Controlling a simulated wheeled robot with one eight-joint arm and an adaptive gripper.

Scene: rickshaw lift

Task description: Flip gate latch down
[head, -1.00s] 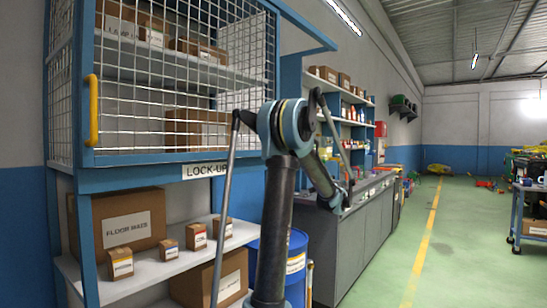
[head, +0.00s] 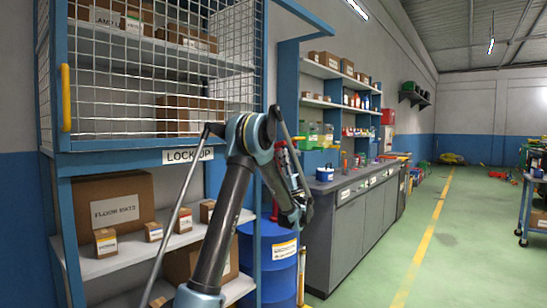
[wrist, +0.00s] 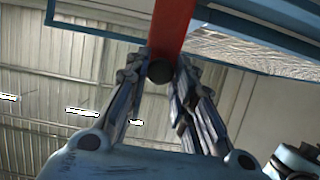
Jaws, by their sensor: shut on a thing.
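In the wrist view a red bar (wrist: 172,28) with a dark round end comes down from the top edge between my fingers. It looks like the latch lever, though its mounting is not visible. My gripper (wrist: 161,76) is shut on this bar near its dark end. In the head view the mesh gate (head: 140,75) has a blue frame and a yellow handle (head: 66,98). It stands closed above the "LOCK-UP" sign (head: 188,155). My arm stands in front of the right side of the lock-up. The gripper and latch cannot be made out clearly there.
A shelf (head: 100,268) with cardboard boxes lies below the gate. A blue drum (head: 270,262) stands right of it, close to my arm. A grey workbench (head: 355,210) runs back along the wall. Green floor (head: 460,250) is free at the right.

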